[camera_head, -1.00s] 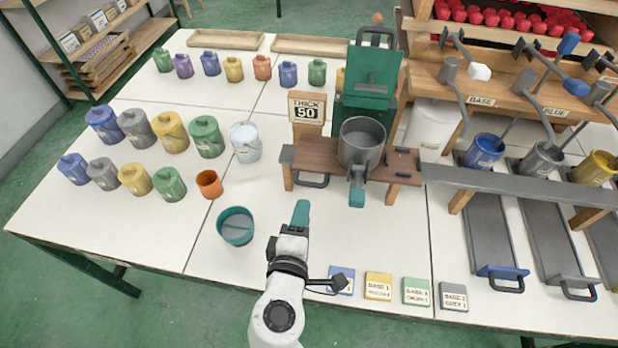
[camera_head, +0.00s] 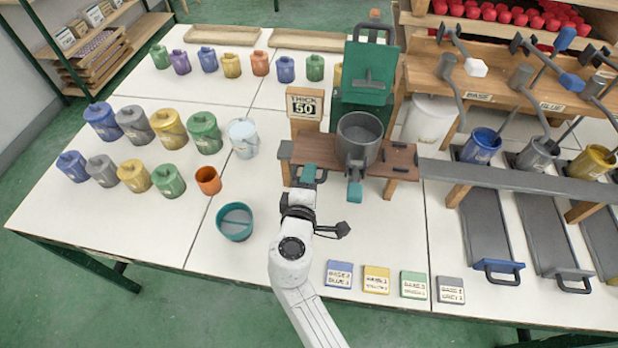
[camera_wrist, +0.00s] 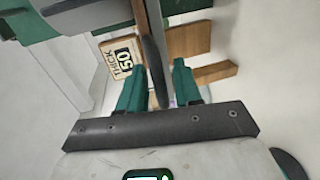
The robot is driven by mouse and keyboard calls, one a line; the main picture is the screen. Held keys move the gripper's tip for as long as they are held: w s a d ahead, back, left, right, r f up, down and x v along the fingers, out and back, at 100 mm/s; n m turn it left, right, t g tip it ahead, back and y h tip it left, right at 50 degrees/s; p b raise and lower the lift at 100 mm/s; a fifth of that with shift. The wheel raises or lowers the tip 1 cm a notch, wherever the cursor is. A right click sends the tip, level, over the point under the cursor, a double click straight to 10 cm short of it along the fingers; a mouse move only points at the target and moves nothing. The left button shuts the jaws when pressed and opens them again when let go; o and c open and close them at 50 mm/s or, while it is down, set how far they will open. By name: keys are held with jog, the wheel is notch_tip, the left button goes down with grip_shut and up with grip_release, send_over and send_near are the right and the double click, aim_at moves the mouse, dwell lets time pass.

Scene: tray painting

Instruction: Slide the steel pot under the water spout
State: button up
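The steel pot (camera_head: 359,130), a grey open cylinder, stands upright on the brown wooden stand (camera_head: 335,158) in front of a green machine (camera_head: 368,85). I cannot make out a water spout for certain.
A teal cup (camera_head: 235,222) and an orange cup (camera_head: 208,181) stand left of my arm. Several labelled cards (camera_head: 376,279) lie at the front right. A "THICK 50" sign (camera_head: 305,103) stands behind the stand. Grey slides (camera_head: 480,225) fill the right.

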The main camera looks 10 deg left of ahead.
jog(key=shift+c, duration=0.5)
grip_shut()
jog(key=shift+d+f, duration=0.1)
